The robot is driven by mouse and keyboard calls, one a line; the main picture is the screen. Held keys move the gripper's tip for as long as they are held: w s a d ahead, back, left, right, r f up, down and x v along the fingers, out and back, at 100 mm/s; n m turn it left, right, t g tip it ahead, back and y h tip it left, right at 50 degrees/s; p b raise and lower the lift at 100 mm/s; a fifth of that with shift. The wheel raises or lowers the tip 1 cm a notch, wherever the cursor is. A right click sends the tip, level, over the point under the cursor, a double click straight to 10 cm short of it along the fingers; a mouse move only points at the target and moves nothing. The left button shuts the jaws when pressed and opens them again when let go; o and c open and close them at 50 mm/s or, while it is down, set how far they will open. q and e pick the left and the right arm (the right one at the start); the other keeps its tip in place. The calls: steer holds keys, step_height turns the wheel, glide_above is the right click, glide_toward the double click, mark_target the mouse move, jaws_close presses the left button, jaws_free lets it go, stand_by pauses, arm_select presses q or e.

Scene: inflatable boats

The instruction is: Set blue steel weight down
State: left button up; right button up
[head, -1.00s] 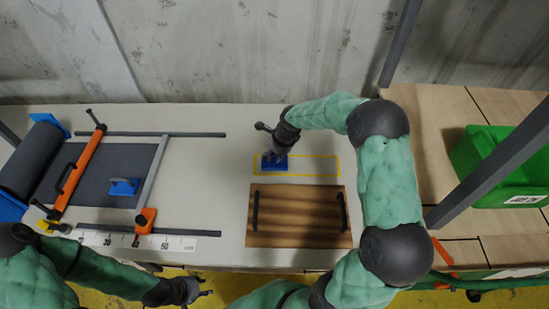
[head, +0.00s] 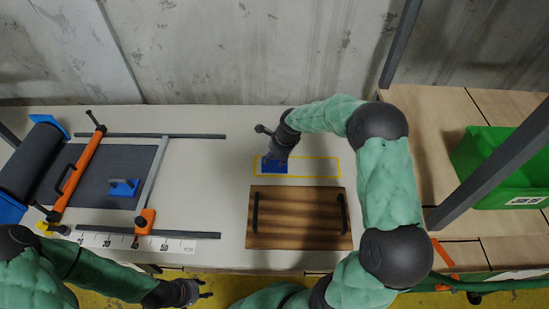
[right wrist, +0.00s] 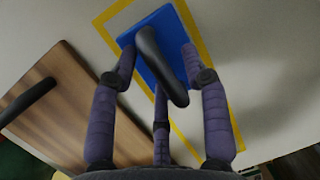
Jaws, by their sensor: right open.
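The blue steel weight (head: 274,167) is a flat block with a black bar handle. It lies at the left end of the yellow outline (head: 315,157) on the pale table. My right gripper (head: 277,157) is directly above it. In the right wrist view my right gripper (right wrist: 158,72) is open, its fingers spread around the handle of the weight (right wrist: 160,35). The handle stands between the fingers with gaps on both sides. My left gripper (head: 203,294) hangs empty at the table's front edge; its finger opening is too small to judge.
A wooden board (head: 298,218) with two dark handles lies just in front of the outline. A second blue weight (head: 124,187) rests on dark sheet at left, beside an orange clamp bar (head: 80,173). A green crate (head: 495,155) and a grey post (head: 490,165) stand at right.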

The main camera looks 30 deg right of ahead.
mark_target(282, 168)
steer(key=p+v, duration=0.3)
steer(key=v, duration=0.9)
